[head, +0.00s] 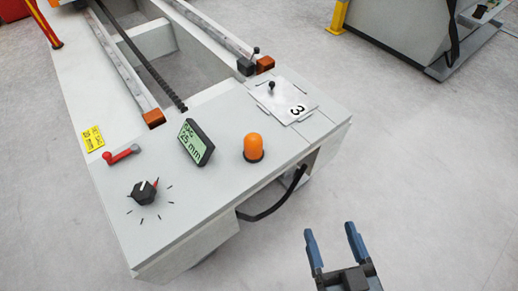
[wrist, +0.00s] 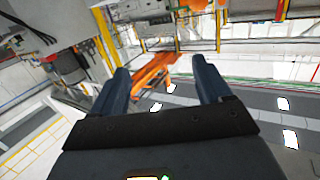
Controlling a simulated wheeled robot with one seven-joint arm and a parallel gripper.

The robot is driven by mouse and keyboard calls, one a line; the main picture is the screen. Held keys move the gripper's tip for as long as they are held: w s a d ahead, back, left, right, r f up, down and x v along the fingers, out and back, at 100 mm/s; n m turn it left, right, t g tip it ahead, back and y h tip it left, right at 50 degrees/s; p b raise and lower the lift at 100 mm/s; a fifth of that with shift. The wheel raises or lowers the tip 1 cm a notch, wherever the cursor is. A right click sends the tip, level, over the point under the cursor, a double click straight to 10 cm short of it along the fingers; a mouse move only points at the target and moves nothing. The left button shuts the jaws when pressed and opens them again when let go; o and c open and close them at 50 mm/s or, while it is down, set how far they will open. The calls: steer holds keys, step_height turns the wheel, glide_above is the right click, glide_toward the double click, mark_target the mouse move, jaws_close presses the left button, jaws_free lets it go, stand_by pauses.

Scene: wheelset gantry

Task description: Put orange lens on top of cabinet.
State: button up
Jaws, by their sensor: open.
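The orange lens (head: 254,145) is a domed orange cap on a dark round base, upright on the grey-white top of the cabinet (head: 215,215) near its front right edge. My gripper (head: 334,232) is open and empty, its two blue fingers apart. In the head view it is over the floor, to the lower right of the cabinet and apart from it. In the wrist view my gripper (wrist: 165,80) has nothing between its fingers; neither the lens nor the cabinet top can be made out there.
The cabinet top carries a green display (head: 196,142), a black knob (head: 144,191), a red handle (head: 122,154) and a plate marked 3 (head: 283,100). Another grey unit (head: 405,28) stands at the upper right. Floor at right is clear.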

steer(key=w+a+f+y+b, duration=0.1)
steer(key=w+a+f, duration=0.15)
steer(key=w, duration=0.25)
steer(key=w+a+f+b, duration=0.1)
steer(key=w+a, duration=0.2)
steer(key=w, duration=0.3)
steer(key=n+y, duration=0.1)
steer(key=n, duration=0.1)
glide_toward(255, 145)
steer(key=shift+t, duration=0.3)
steer(key=w, duration=0.1)
steer(key=w+f, duration=0.1)
steer(key=w+a, duration=0.1)
steer(key=w, duration=0.1)
steer(key=shift+w+a+f+b, duration=0.1)
steer(key=shift+f+b, duration=0.2)
steer(key=shift+b, duration=0.1)
steer(key=shift+w+a, duration=0.15)
steer(key=shift+w, duration=0.4)
steer(key=shift+w+a, duration=0.15)
steer(key=shift+w, duration=0.45)
steer(key=w, duration=0.3)
steer(key=w+b, duration=0.1)
steer(key=w, duration=0.1)
steer(key=shift+w+a+r, duration=0.3)
steer(key=shift+r, duration=0.05)
steer(key=c, duration=1.2)
steer(key=shift+o, duration=0.2)
steer(key=shift+r, duration=0.15)
